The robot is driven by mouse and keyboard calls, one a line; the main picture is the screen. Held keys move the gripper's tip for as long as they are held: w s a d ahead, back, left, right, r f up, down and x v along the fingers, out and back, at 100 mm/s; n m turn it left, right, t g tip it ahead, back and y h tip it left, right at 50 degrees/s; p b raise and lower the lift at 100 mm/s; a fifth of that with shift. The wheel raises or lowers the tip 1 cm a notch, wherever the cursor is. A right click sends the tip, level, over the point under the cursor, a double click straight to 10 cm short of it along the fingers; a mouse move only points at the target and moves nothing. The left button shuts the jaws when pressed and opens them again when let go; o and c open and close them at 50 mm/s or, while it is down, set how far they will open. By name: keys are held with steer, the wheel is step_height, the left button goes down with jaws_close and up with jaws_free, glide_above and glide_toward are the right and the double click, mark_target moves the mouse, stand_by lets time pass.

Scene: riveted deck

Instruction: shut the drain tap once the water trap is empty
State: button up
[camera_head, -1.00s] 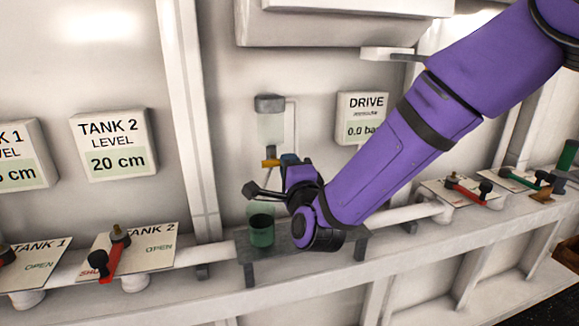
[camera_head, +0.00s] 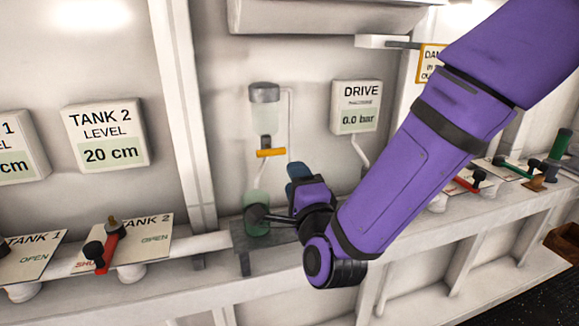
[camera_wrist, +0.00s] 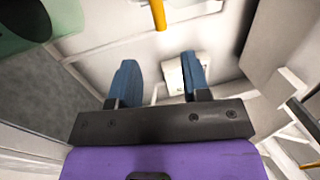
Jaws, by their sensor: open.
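The water trap (camera_head: 266,118) is a clear bowl under a grey cap on the wall; it looks pale, and I make out no water line. Its drain tap (camera_head: 270,153) has a yellow handle lying crosswise below the bowl; the handle also shows at the top of the wrist view (camera_wrist: 158,14). A green translucent jar (camera_head: 257,222) stands below on a grey shelf, partly covered by my gripper's dark parts. My gripper (camera_head: 299,172) is open and empty, its blue fingers below and right of the handle, apart from it. In the wrist view the fingers (camera_wrist: 160,78) stand wide apart.
The DRIVE gauge (camera_head: 357,105) reads 0.0 bar, right of the trap. The TANK 2 level sign (camera_head: 106,136) reads 20 cm. A red-handled TANK 2 valve (camera_head: 110,248) sits at left. A wall rib (camera_head: 183,110) runs left of the trap.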

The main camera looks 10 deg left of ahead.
steer(key=shift+v, duration=1.15)
steer(key=w+d+r+n+g+h, duration=0.1)
steer(key=d+r+n+g+h, duration=0.3)
steer(key=d, duration=0.6)
steer(key=w+d+r+n+g+h, duration=0.15)
steer(key=d+r+n, duration=0.3)
steer(key=d, duration=0.65)
steer(key=s+d+r+n+g+h, duration=0.1)
steer(key=s+d+n+g+h, duration=0.2)
steer(key=s+d, duration=1.6)
steer(key=d+g+h, duration=0.1)
steer(key=g+h, duration=0.1)
steer(key=g, duration=0.1)
steer(key=shift+s+r, duration=0.25)
steer(key=shift+r, duration=0.05)
steer(key=shift+n+g, duration=0.25)
